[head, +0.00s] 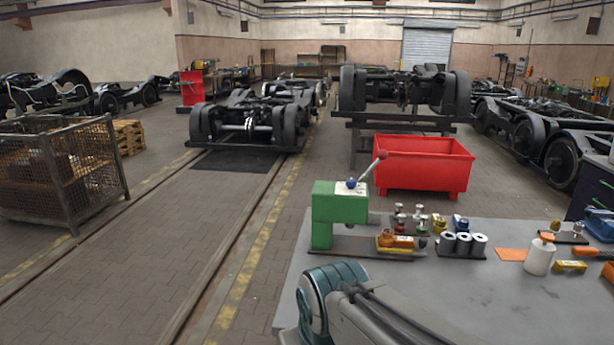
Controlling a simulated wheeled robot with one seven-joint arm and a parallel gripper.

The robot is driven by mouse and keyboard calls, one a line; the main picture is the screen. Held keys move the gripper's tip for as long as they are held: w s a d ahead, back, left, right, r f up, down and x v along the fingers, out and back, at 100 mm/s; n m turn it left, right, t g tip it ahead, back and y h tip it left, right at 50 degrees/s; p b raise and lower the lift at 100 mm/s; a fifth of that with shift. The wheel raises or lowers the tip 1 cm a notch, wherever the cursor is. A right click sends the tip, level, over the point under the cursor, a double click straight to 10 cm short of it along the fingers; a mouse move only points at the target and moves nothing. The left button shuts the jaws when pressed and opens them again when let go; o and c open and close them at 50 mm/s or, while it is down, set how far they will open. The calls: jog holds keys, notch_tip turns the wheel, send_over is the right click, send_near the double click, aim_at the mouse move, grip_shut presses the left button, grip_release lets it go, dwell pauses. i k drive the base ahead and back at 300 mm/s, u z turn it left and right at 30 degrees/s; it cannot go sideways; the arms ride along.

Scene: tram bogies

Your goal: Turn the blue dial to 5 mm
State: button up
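The blue dial (351,183) is a small round knob on a pale plate on top of a green press (340,205). The press stands at the far left corner of the grey worktable (440,290). A grey lever (371,169) with a dark red knob rises from the right side of the press. The markings around the dial are too small to read, so its setting cannot be told. Part of my arm shows at the bottom, in front of the press and apart from it. My gripper is not in view.
Right of the press are a tray of small coloured parts (402,250), white-ended cylinders (462,243), an orange sheet (510,254) and a white container (540,257). A red bin (424,165) stands behind the table. A wire cage (60,175) is far left. Floor left of the table is free.

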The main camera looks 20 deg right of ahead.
aim_at(351, 182)
jog(key=z, duration=0.25)
jog(key=i, duration=0.85)
jog(key=z, duration=0.7)
